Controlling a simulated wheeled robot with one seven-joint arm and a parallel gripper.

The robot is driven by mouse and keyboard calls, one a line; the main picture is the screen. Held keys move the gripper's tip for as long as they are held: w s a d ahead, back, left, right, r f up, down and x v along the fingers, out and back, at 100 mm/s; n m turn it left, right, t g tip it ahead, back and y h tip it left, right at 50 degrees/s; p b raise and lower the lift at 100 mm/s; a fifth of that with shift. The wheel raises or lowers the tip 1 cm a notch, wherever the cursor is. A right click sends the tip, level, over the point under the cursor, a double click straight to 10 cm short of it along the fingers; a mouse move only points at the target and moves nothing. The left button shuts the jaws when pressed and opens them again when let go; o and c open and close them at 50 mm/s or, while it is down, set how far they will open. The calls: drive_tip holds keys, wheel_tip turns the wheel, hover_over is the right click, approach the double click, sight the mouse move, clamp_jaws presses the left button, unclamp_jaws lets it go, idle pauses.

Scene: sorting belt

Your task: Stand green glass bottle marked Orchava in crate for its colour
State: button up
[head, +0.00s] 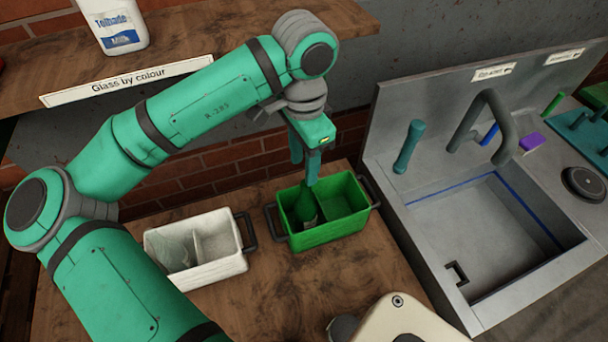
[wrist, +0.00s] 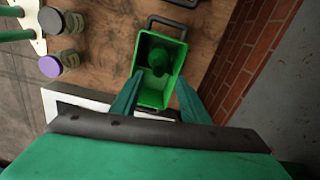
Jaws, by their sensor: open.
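The green glass bottle (head: 305,207) stands in the left compartment of the green crate (head: 334,236), close to upright, its neck above the divider. In the wrist view the bottle (wrist: 158,62) is a dark green shape inside the crate (wrist: 150,97). Its label cannot be read. My gripper (head: 311,172) is just above the crate, over the bottle's side, fingers pointing down. In the wrist view my gripper (wrist: 157,97) has its fingers spread wide, with nothing between them. The crate's right compartment looks empty.
A white divided crate (head: 197,250) stands left of the green one. A shelf above bears the label "Glass by colour" (head: 127,81) and a white milk bottle (head: 113,24). A sink (head: 510,232) with a tap is at right.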

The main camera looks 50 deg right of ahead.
wheel_tip(320, 180, up, 3)
drive_tip(key=shift+r, duration=0.1)
drive_tip(key=shift+s, duration=0.15)
idle(0.4)
